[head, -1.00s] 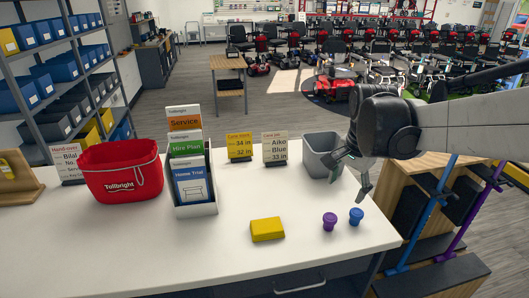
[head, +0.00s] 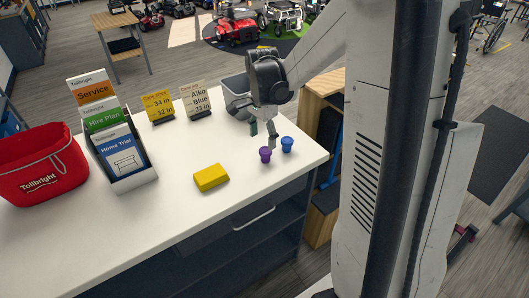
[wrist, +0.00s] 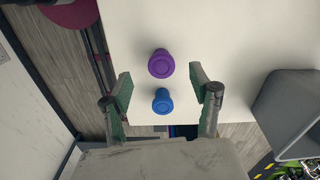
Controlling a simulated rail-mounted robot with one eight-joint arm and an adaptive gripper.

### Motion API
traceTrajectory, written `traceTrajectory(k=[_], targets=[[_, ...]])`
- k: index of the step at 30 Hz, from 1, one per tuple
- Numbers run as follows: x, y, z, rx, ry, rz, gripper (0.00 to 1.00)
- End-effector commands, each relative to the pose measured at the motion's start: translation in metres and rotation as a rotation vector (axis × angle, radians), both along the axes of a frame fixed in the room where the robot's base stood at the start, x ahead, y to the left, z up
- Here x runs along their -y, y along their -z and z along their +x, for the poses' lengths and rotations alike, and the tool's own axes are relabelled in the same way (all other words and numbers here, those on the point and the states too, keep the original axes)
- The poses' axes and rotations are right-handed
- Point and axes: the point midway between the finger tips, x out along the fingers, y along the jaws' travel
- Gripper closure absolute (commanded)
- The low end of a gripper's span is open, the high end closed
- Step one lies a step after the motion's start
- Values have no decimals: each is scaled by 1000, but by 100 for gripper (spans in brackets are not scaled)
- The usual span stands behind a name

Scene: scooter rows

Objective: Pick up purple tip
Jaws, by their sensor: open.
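The purple tip (head: 265,155) stands on the white counter near its right front edge. It also shows in the wrist view (wrist: 161,64), just beyond the fingertips. The blue tip (head: 287,145) stands close beside it, to the right in the head view. In the wrist view the blue tip (wrist: 162,101) lies between the spread fingers. My gripper (head: 262,138) is open and empty, above the counter near both tips. Its fingers (wrist: 160,86) have green pads and are wide apart. How high it is above the tips I cannot tell exactly.
A grey bin (head: 236,95) stands behind my gripper, and close by at the right in the wrist view (wrist: 287,108). A yellow block (head: 211,178) lies left of the tips. Sign cards (head: 158,106), a brochure rack (head: 130,180) and a red basket (head: 40,170) stand further left.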

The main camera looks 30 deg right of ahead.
Motion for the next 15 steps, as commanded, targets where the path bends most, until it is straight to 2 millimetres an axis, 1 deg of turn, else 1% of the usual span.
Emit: traceTrajectory(k=[1,3,11,15], targets=[[0,6,0,0,0,0,42],[0,12,0,0,0,0,42],[4,25,1,0,0,0,42],[10,41,2,0,2,0,42]])
